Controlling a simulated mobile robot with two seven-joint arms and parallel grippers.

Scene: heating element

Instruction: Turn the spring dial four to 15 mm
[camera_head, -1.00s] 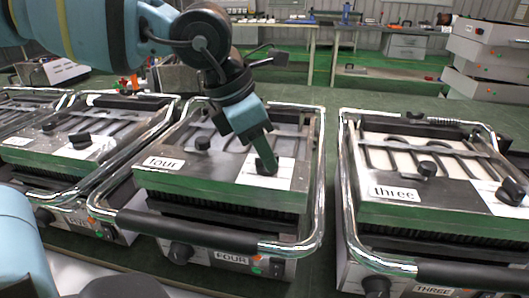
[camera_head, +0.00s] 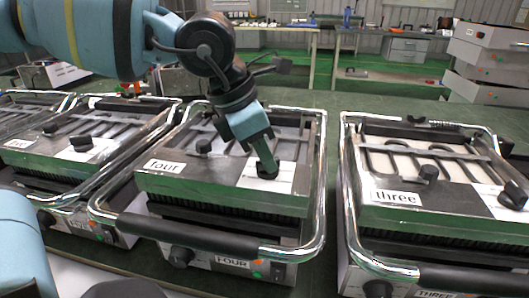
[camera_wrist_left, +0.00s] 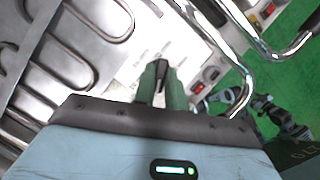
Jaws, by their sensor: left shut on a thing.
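The grill labelled four (camera_head: 165,166) stands in the middle of the head view, with its lid down. Its black spring dial (camera_head: 267,172) sits on a white scale plate (camera_head: 285,180) at the lid's right front. My left gripper (camera_head: 266,163) points down from above and is shut on this dial. In the left wrist view the green fingers (camera_wrist_left: 161,88) close around the dark dial (camera_wrist_left: 161,68). The fingers hide part of the dial, and the scale marks are too small to read. My right gripper is not in view.
The grill labelled three (camera_head: 394,195) stands to the right and another grill (camera_head: 60,150) to the left. Chrome handle frames (camera_head: 320,190) with black front bars (camera_head: 190,230) surround the lids. A smaller black knob (camera_head: 204,146) sits further left on lid four.

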